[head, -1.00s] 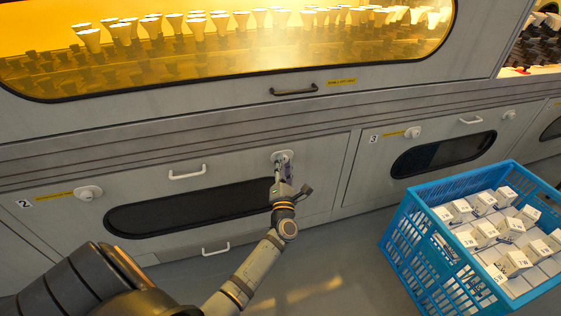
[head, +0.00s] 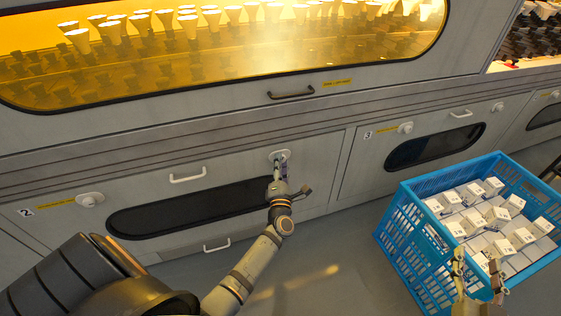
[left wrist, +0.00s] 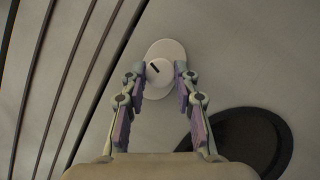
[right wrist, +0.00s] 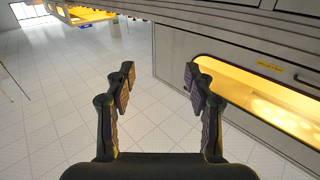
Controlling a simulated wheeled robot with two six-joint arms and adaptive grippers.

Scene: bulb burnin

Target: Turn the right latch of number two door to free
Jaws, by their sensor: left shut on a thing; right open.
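The number two door (head: 235,172) is a grey panel with a dark oval window, a white handle and a "2" label at its left. Its right latch (head: 279,155) is a round white knob on an oval plate. My left gripper (head: 279,166) is at this latch. In the left wrist view the latch knob (left wrist: 158,71), with a dark slanted mark, sits between the fingertips of my left gripper (left wrist: 160,77), which is shut on it. The left latch (head: 90,200) sits beside the label. My right gripper (right wrist: 160,82) is open and empty; it shows over the crate in the head view (head: 478,270).
A blue crate (head: 408,225) with several white boxes stands on the floor at the right, in front of the number three door (head: 365,165). A long yellow-lit window with bulbs runs above. Floor between crate and door is clear.

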